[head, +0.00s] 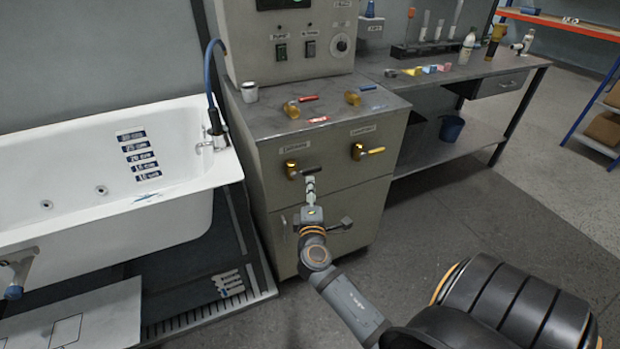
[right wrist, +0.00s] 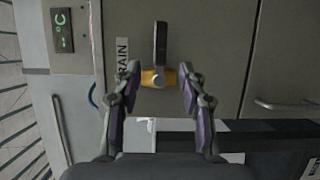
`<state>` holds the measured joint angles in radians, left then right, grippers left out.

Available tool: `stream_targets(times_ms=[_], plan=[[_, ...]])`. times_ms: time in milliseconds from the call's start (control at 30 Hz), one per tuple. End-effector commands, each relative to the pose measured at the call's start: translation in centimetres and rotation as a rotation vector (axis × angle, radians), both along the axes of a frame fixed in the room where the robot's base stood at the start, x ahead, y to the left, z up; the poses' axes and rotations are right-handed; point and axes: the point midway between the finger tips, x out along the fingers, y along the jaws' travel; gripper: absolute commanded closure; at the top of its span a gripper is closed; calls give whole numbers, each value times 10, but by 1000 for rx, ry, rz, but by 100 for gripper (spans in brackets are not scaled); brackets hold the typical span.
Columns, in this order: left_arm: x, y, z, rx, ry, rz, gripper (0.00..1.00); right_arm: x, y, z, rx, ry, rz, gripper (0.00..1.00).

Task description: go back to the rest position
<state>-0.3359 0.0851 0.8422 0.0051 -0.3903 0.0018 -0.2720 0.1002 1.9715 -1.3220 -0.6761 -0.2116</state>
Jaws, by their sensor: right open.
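My right gripper (head: 311,188) is in front of the grey cabinet, close to the lower left brass valve (head: 292,170). In the right wrist view the gripper (right wrist: 160,76) is open, with its two dark fingers on either side of the yellow brass valve body (right wrist: 157,78). The valve's dark lever (right wrist: 160,45) points up there, beside a label whose visible letters read "RAIN". In the head view this lever points right. The fingers look empty; I cannot tell whether they touch the valve. My left gripper is not in view.
A white bathtub (head: 168,228) stands left of the cabinet (head: 330,185). Another brass valve (head: 358,152) with a yellow lever is to the right, and two more valves sit on the cabinet top. A workbench (head: 455,75) stands at right. The floor (head: 430,235) right of the cabinet is clear.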

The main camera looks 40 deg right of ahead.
Motion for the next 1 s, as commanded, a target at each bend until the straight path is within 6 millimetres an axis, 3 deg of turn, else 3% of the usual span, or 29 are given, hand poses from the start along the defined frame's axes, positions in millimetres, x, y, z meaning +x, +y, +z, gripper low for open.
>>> stream_targets(times_ms=[233,800,867,967,1000], plan=[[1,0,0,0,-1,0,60,-24,17,0,1,1,-1,58],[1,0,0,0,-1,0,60,-25,18,-3,4,3,1,58],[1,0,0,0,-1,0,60,-24,19,-15,28,22,7,58],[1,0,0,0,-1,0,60,-24,23,-68,128,95,28,58],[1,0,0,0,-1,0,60,-26,26,-99,190,137,36,58]])
